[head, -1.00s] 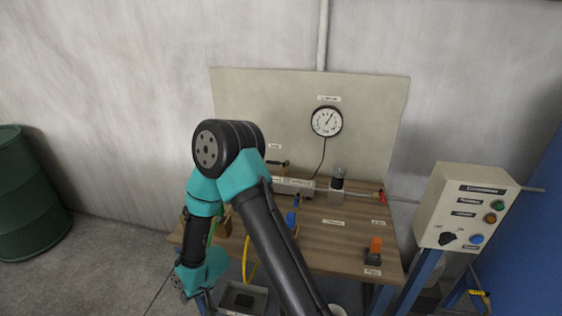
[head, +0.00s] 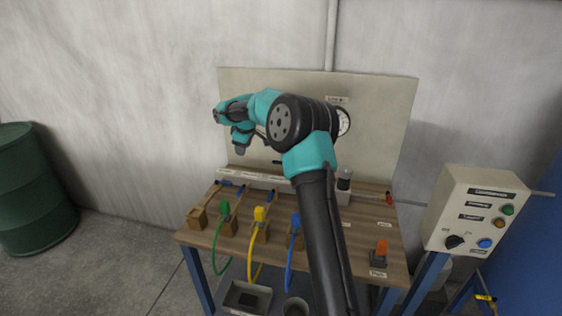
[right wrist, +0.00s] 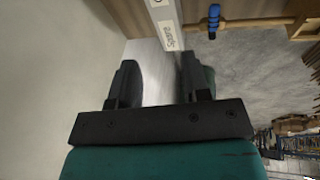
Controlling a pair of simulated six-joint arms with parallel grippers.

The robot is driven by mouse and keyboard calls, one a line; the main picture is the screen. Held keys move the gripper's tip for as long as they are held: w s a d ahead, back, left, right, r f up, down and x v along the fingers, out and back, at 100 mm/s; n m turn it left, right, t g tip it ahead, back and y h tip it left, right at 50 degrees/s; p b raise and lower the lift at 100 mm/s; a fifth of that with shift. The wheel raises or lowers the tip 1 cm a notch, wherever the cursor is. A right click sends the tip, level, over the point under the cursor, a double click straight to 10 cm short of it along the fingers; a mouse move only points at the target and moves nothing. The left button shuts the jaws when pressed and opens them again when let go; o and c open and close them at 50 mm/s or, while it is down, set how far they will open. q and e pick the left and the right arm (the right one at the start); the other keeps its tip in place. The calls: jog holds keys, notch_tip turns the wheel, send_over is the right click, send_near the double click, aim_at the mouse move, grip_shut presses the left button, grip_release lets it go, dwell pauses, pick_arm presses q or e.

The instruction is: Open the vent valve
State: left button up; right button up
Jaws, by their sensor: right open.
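My right gripper (head: 241,150) hangs in the air in front of the left part of the backboard, above the workbench, clear of the bench fittings. In the right wrist view its two black fingers stand apart with nothing between them (right wrist: 160,78). A red-ended fitting (head: 389,198) is at the right end of the pipe line on the bench, and a small dark lever (head: 279,162) shows at the board's foot. The labels are too small to tell which part is the vent valve. My left gripper is not in view.
A pale manifold (head: 255,180) runs along the bench (head: 335,255), with green, yellow and blue hoses in front. My arm partly hides the gauge (head: 343,122). A control box (head: 470,215) stands right. A blue fitting (right wrist: 213,20) shows near a "Spare" label (right wrist: 168,35).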

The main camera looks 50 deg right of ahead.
jog(key=s+d+r+g, duration=0.1)
jog(key=s+d+r, duration=0.2)
jog(key=d, duration=0.3)
jog(key=s+d+r+g+h, duration=0.1)
jog(key=s+d+r, duration=0.2)
jog(key=s+d, duration=0.2)
jog(key=shift+s+d+r+n+g, duration=0.2)
jog(key=shift+d+r+n+g, duration=0.15)
jog(key=shift+d, duration=0.5)
jog(key=shift+f, duration=0.1)
jog(key=d+f, duration=0.1)
jog(key=f, duration=0.4)
jog(key=w+d+f, duration=0.1)
jog(key=f, duration=0.5)
jog(key=d+f, duration=0.1)
jog(key=f, duration=0.5)
jog(key=shift+w, duration=0.35)
grip_shut()
